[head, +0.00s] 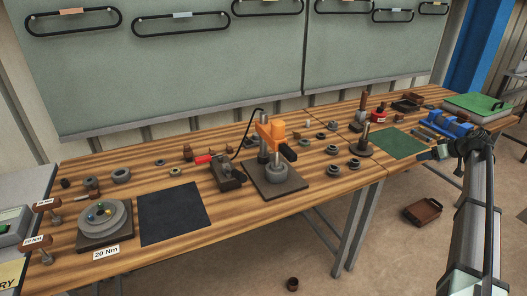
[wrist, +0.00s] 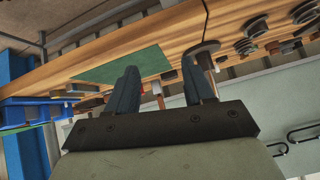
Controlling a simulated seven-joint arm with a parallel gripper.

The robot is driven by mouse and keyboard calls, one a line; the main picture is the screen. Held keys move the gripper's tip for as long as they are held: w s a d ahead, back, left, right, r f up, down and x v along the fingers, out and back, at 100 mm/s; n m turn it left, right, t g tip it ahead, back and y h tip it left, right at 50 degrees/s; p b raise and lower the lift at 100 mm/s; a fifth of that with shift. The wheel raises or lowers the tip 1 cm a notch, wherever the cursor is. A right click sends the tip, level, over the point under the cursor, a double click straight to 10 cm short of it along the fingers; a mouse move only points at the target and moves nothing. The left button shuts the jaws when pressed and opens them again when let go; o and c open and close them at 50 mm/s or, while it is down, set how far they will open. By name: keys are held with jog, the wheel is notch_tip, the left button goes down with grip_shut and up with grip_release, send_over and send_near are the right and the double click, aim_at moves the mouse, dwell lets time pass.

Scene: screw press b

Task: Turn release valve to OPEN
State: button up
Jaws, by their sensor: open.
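No part labelled as a release valve can be made out in either view. An orange press (head: 272,135) stands on a dark base plate in the middle of the bench. A dark device with a red handle (head: 228,176) sits just left of it, a black cable rising behind. I cannot tell whether the valve is on either. My gripper (head: 430,155) is at the bench's right part, above the front edge of the green mat, far from the press. In the wrist view my gripper (wrist: 160,68) has its two fingers apart with nothing held between them.
The wooden bench (head: 330,195) carries a green mat (head: 398,143), a dark mat (head: 173,212), a round grey fixture (head: 118,219) with a 20 Nm label, and several loose rings. Upright posts stand left of the green mat. A blue bin (wrist: 25,113) is near my gripper. A brown tray (head: 422,211) lies on the floor.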

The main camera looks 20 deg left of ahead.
jog(key=w+a+r+n+g+y, duration=0.15)
jog(key=a+r, duration=0.25)
jog(key=a, duration=0.8)
jog(key=w+a+r+n+g, duration=0.1)
jog(key=w+a+r+n, duration=0.3)
jog(key=a, duration=0.9)
jog(key=s+a+r+n+g+y, duration=0.15)
jog(key=s+a+r, duration=0.3)
jog(key=a, duration=0.95)
jog(key=s+a+r+n+g, duration=0.1)
jog(key=s+a+r+n, duration=0.3)
jog(key=a, duration=1)
jog(key=n+g+h, duration=0.1)
jog(key=n+h, duration=0.8)
send_over(202, 158)
notch_tip(202, 158, down, 3)
notch_tip(202, 158, down, 14)
jog(key=shift+a+r, duration=0.1)
jog(key=shift+r, duration=0.15)
grip_shut()
